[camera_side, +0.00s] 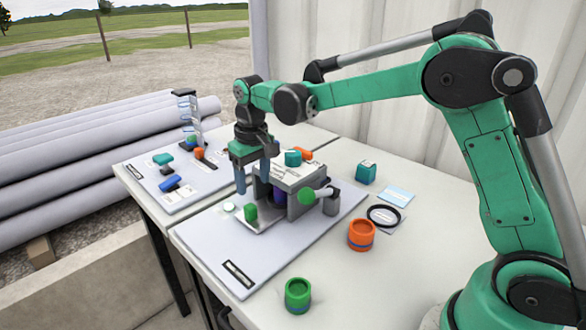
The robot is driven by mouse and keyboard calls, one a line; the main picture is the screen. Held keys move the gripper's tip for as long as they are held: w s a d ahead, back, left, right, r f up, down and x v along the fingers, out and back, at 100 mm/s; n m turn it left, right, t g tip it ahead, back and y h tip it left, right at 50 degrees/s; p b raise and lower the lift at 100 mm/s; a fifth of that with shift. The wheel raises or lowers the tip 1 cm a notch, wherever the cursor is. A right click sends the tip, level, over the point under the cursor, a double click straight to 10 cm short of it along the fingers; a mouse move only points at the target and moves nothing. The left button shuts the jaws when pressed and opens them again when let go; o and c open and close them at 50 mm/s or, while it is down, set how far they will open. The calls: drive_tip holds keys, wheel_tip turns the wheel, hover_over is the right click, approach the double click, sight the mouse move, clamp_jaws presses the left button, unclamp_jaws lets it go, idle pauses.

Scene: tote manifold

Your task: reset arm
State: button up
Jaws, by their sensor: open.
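My gripper (252,175) is open, with its two blue-grey fingers pointing down. It hangs over the left side of the grey manifold block (301,211) on the near mat. I see nothing between the fingers. My green arm reaches in from the right. The manifold carries a green round knob (306,197) at its front and teal and orange parts on top. A small green piece (251,212) sits on the metal plate at its left. The fingers partly hide the block's left side.
A second mat (203,178) at the back left holds several small parts. The near mat's front (262,262) is mostly clear.

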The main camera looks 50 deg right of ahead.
drive_tip(key=s+r+t, duration=0.1)
drive_tip(key=s+t, duration=0.2)
drive_tip(key=s, duration=0.5)
drive_tip(key=s+r+t, duration=0.2)
drive_tip(key=s+t, duration=0.1)
drive_tip(key=s, duration=0.4)
drive_tip(key=shift+s+d+r+t, duration=0.3)
drive_tip(key=shift+s+d, duration=0.1)
